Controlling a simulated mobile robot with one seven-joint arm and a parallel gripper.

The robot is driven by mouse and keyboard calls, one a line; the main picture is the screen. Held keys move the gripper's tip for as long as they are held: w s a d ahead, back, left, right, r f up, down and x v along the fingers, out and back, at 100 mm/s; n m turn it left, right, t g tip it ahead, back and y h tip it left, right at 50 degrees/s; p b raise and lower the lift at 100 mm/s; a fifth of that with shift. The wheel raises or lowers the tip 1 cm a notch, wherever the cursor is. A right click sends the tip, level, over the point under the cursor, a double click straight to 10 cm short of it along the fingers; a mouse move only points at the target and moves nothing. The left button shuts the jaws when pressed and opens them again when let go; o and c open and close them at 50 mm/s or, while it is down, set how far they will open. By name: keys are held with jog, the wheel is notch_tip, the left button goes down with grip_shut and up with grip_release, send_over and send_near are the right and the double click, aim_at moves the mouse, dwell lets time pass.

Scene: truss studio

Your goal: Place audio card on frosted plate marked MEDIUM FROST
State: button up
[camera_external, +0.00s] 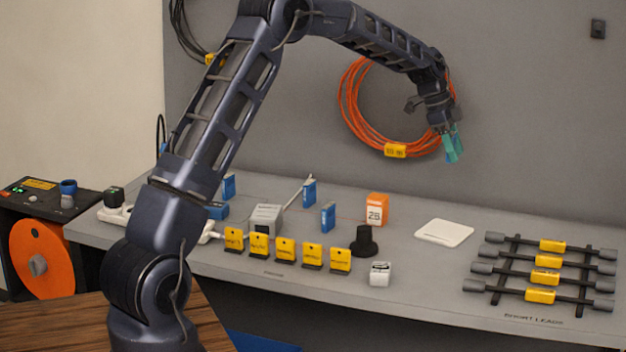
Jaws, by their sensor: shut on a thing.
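My gripper (453,147) is high above the back right of the bench, in front of the grey wall, pointing down. It is shut on a small blue-green piece that looks like the audio card; fingers and piece are hard to tell apart at this size. A flat pale square plate (444,233) with rounded corners lies on the bench below the gripper, well apart from it. It looks like the frosted plate, but I can read no MEDIUM FROST marking on it. Its top is empty.
Several yellow tags (285,250) stand in a row at the front, near a black knob (364,241) and a white cube (380,273). An orange block (376,209) stands left of the plate. A rack of leads (545,268) lies right. Blue cards (328,217) stand behind. An orange cable coil (362,105) hangs on the wall.

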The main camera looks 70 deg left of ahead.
aim_at(452, 232)
notch_tip(452, 232, down, 18)
jog(key=shift+f, duration=0.25)
dwell(0.4)
jog(key=shift+f, duration=0.15)
jog(key=o, duration=1)
jog(key=v, duration=1.1)
jog(key=s+d+r+n+y, duration=0.2)
jog(key=s+d+r+n, duration=0.2)
jog(key=s+d+r, duration=1.8)
jog(key=s+d+n, duration=0.1)
jog(key=s+d, duration=0.2)
jog(key=s, duration=0.7)
jog(key=s+d+n+t, duration=0.1)
jog(key=s+d+n, duration=0.1)
jog(key=s, duration=0.8)
jog(key=s+d+n+y, duration=0.1)
jog(key=s+d, duration=0.3)
jog(key=s, duration=0.7)
jog(key=shift+d+f+n, duration=0.1)
jog(key=shift+d+n, duration=0.3)
jog(key=shift+n, duration=0.1)
